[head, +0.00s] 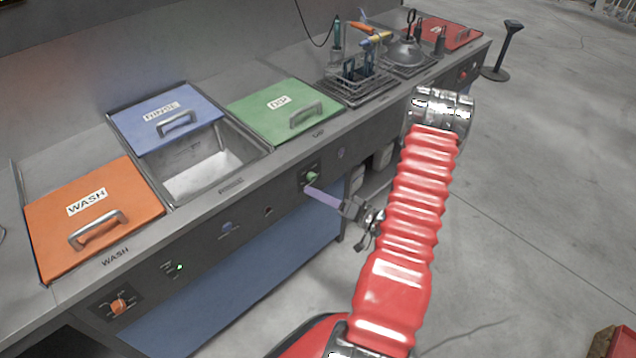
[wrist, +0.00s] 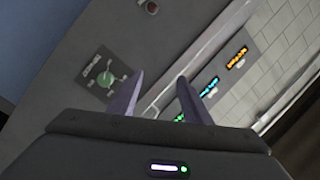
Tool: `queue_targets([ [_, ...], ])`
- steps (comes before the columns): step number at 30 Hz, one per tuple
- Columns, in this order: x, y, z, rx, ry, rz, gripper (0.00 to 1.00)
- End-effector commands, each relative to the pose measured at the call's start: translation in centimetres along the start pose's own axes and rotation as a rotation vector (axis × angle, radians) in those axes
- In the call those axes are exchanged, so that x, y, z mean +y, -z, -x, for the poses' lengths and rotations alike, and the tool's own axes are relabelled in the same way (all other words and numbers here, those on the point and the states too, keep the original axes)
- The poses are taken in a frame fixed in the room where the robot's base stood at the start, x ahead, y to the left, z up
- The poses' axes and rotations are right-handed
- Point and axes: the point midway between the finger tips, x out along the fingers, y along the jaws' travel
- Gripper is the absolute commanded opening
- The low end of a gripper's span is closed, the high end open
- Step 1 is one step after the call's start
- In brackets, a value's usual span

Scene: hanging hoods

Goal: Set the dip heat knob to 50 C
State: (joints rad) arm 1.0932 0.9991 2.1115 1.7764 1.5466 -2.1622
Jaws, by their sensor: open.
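The dip heat knob is a small green knob on a dark plate on the bench's front panel, below the green DIP lid (head: 285,108). In the head view the green knob (head: 312,176) shows just above my gripper (head: 312,190). In the wrist view the knob (wrist: 105,79) lies left of the fingers, on a plate with small marks around it. My gripper (wrist: 160,76) is open, its two purple fingers apart with nothing between them. The fingers look apart from the knob. The knob's setting is too small to read.
An orange knob (head: 121,304) sits on the panel below the WASH lid (head: 95,215). A blue knob (head: 227,228) and a small red button (head: 268,211) are left of the green knob. The RINSE lid (head: 165,118) is blue. Open floor (head: 540,190) lies to the right.

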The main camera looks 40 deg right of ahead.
Motion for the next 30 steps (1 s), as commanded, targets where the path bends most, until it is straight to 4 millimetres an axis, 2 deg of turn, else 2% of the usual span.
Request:
queue_targets([
  [1,1.9,0.0,1.2,0.053,-0.031,0.007,0.44],
  [3,4.1,0.1,2.6,0.119,-0.073,0.029,0.44],
  [6,6.7,0.2,4.5,0.193,-0.127,0.060,0.44],
  [9,8.2,0.2,5.7,0.240,-0.165,0.083,0.44],
  [13,9.0,0.1,6.3,0.263,-0.186,0.096,0.44],
  [22,9.0,0.2,6.3,0.262,-0.186,0.096,0.44],
  [30,9.2,0.5,5.0,0.260,-0.184,0.097,0.44],
])
